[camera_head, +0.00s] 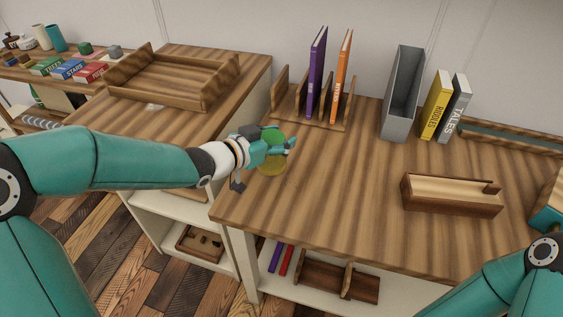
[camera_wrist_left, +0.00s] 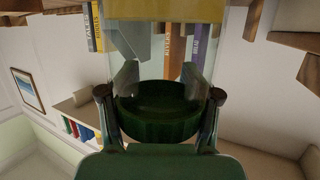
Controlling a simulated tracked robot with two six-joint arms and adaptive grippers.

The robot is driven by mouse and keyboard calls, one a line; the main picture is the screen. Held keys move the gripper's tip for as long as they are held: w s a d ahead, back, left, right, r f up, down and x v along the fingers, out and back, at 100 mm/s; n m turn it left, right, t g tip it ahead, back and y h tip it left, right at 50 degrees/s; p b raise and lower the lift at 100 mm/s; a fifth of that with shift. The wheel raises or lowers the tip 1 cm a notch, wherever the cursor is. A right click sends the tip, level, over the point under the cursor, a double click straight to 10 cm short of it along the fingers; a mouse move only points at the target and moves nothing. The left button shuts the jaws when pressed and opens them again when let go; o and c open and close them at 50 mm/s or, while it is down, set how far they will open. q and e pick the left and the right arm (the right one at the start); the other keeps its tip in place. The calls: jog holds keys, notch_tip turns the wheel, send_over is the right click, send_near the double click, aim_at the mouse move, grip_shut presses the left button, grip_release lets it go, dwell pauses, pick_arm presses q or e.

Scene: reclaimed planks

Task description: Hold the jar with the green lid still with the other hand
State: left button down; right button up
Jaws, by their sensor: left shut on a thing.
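The jar (camera_head: 272,166) is clear glass with yellow contents and stands upright at the left end of the big wooden desk. Its green lid (camera_head: 272,136) shows partly behind my left gripper (camera_head: 285,148). My left gripper is shut on the jar at its lid end. In the left wrist view, which is upside down, the dark green lid (camera_wrist_left: 160,122) sits between the two fingers, with the glass and yellow contents (camera_wrist_left: 165,10) above it. I cannot tell whether the jar's base touches the desk. My right arm enters at the lower right, and its gripper is out of view.
A wooden rack with a purple book (camera_head: 317,75) and an orange book (camera_head: 341,78) stands behind the jar. A grey file holder (camera_head: 402,95), yellow and grey books, and a narrow wooden box (camera_head: 450,198) are further right. The desk's middle (camera_head: 350,170) is clear.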

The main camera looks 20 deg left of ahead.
pick_arm(q)
jog(key=shift+f, duration=0.5)
jog(key=shift+f+b, duration=0.55)
jog(key=shift+f, duration=1.55)
jog(key=shift+f, duration=0.15)
jog(key=shift+c, duration=1.2)
grip_release()
jog(key=p+v, duration=0.1)
jog(key=v, duration=1.1)
